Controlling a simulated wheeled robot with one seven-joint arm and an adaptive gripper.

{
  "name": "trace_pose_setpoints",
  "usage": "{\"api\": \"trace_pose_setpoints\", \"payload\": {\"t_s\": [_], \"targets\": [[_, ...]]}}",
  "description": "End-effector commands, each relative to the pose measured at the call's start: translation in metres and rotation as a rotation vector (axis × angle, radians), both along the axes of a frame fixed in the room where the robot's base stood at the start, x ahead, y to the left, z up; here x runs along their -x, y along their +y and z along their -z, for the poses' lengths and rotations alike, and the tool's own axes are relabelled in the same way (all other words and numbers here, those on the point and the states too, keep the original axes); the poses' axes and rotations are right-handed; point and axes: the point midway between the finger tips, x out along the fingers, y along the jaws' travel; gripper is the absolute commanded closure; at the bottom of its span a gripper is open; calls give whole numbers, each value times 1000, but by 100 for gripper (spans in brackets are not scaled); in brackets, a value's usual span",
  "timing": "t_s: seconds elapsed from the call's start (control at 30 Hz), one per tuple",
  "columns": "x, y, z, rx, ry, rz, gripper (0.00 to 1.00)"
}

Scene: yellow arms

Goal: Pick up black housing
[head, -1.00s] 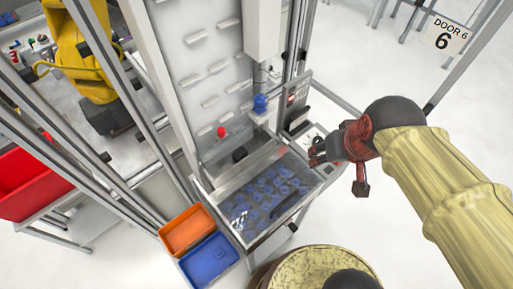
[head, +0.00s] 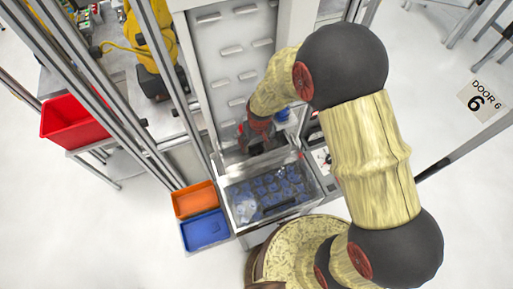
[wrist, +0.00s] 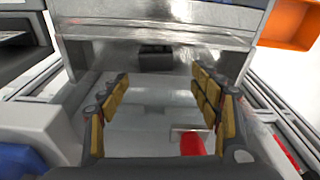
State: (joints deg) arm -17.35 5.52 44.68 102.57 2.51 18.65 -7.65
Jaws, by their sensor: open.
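The black housing (wrist: 155,57) is a small dark block on the grey metal surface, at the upper middle of the wrist view. My gripper (wrist: 160,82) is open, with its yellow-padded fingers apart and nothing between them. The housing shows beyond the fingertips, roughly in line with the gap, and looks untouched. In the head view my gripper (head: 257,140) reaches down into the station above the clear-covered bin (head: 232,212). There my arm and gripper hide the housing or blend with it.
A red knob (wrist: 192,143) shows between the fingers, lower in the wrist view. The station's upright panel (head: 225,65) and metal posts stand close around my gripper. Orange (head: 194,199) and blue (head: 207,230) trays sit left of the bin, which holds several blue parts.

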Motion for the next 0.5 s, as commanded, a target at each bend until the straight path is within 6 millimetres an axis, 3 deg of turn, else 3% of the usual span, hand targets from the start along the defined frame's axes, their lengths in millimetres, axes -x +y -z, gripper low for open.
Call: {"api": "trace_pose_setpoints", "payload": {"t_s": [0.5], "targets": [[-5,-4,62,1,3,1,36]]}}
